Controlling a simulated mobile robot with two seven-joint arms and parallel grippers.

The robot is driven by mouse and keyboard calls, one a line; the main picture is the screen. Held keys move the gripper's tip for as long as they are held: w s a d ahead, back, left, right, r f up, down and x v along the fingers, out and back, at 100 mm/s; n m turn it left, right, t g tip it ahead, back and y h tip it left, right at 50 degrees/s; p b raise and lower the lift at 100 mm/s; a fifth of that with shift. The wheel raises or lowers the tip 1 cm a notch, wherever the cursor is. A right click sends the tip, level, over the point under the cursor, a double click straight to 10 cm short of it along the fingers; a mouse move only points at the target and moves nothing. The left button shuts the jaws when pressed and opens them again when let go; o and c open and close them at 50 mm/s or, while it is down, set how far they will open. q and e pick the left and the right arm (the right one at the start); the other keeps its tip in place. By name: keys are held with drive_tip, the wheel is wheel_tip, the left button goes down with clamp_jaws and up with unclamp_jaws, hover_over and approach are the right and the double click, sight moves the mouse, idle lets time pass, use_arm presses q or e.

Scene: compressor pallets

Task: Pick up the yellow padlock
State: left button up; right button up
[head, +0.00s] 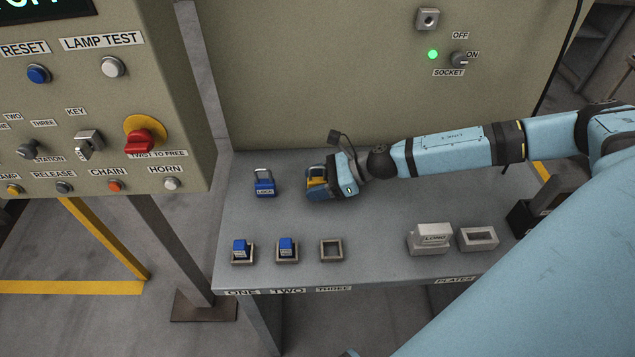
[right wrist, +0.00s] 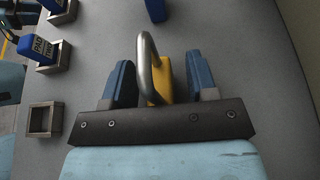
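The yellow padlock (right wrist: 164,80) stands on the grey shelf between the two blue fingers of my right gripper (right wrist: 160,80). Its grey shackle (right wrist: 146,60) rises toward the right wrist camera. A gap shows between the padlock body and each finger, so the gripper is open around it. In the head view the right gripper (head: 318,188) is low over the shelf, and only a little of the yellow padlock (head: 314,180) shows past the fingers. My left gripper is not in view.
A blue padlock (head: 264,188) stands just left of the right gripper. Blue-topped pieces sit in sockets ONE (head: 240,250) and TWO (head: 287,250); socket THREE (head: 331,251) is empty. A pale LONG block (head: 430,238) and tray (head: 478,239) are front right. A control panel (head: 100,110) overhangs the left.

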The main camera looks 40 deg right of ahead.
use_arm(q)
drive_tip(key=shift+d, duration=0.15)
use_arm(e)
clamp_jaws()
use_arm(q)
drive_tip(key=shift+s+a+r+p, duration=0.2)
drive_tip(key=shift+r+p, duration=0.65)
drive_tip(key=shift+p, duration=0.45)
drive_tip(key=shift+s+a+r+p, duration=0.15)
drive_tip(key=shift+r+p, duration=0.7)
drive_tip(key=shift+p, duration=0.45)
use_arm(e)
wheel_tip(320, 180, up, 20)
